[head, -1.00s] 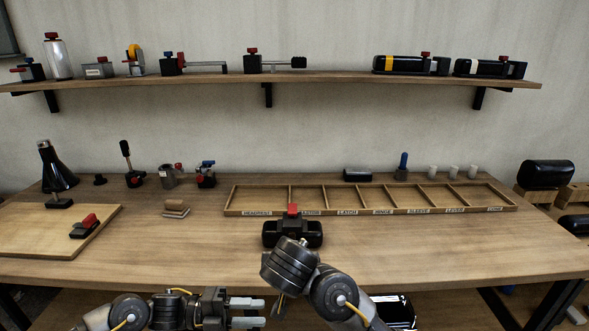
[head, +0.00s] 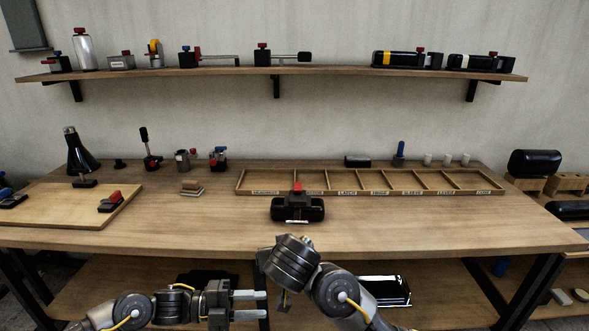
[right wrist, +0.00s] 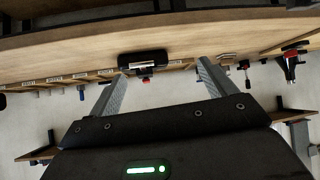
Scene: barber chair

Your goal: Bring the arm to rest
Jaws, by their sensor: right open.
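My left gripper (head: 249,305) is at the bottom of the head view, in front of the workbench's front edge. Its two pale fingers are apart with nothing between them. My right arm is at the bottom centre of the head view, and its fingers are mostly hidden there. In the right wrist view my right gripper (right wrist: 157,82) has its two grey fingers spread, with nothing held. A black padded block with a red knob (head: 297,209) stands on the bench beyond both grippers. It also shows in the upside-down right wrist view (right wrist: 142,61).
The workbench (head: 380,225) has clear room at its front right. A labelled compartment tray (head: 375,193) lies toward the back, and a wooden board (head: 60,212) at the left. A wall shelf (head: 330,72) holds several parts. A lower shelf (head: 450,290) lies under the bench.

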